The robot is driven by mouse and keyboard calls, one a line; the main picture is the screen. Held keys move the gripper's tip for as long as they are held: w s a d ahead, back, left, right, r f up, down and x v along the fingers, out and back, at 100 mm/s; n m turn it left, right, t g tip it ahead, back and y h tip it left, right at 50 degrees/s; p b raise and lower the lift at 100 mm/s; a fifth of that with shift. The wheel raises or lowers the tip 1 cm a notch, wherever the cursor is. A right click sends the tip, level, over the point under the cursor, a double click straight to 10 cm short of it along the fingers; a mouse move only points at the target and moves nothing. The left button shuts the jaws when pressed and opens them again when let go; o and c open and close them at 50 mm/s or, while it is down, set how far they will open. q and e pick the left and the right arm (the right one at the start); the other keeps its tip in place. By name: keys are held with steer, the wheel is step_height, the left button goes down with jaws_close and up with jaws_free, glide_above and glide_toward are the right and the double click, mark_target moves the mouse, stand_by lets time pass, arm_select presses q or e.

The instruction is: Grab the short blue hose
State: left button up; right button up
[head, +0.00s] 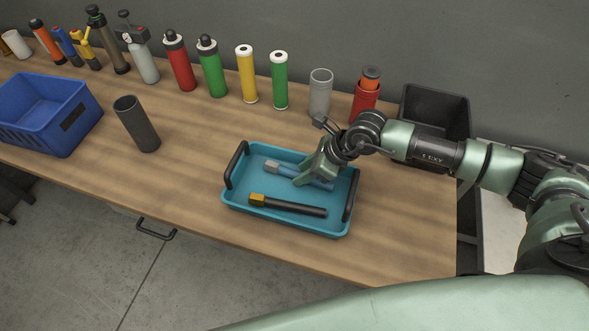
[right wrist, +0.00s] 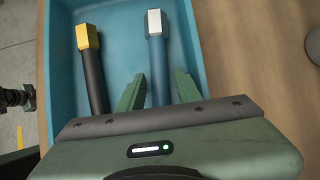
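The short blue hose (head: 284,170) lies in the teal tray (head: 237,207) on the bench, with a light grey end piece pointing left. In the right wrist view the hose (right wrist: 159,67) runs down between the two green fingers. My right gripper (head: 308,179) reaches down over the hose's right part and hides some of it. Its fingers (right wrist: 158,92) stand apart, one on each side of the hose, with visible gaps. My left gripper does not show.
A black hose with a yellow end (head: 290,206) lies beside the blue one in the tray. The tray has black handles at both ends. A dark cup (head: 137,124) and blue crate (head: 45,112) stand left. Several cylinders line the back. A black bin (head: 436,108) stands right.

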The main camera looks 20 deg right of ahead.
steer(key=shift+a+f, duration=0.15)
steer(key=shift+f, duration=0.15)
jaws_close()
steer(key=shift+w+r, duration=0.1)
steer(key=shift+r, duration=0.05)
step_height(320, 180, up, 20)
steer(key=b, duration=0.4)
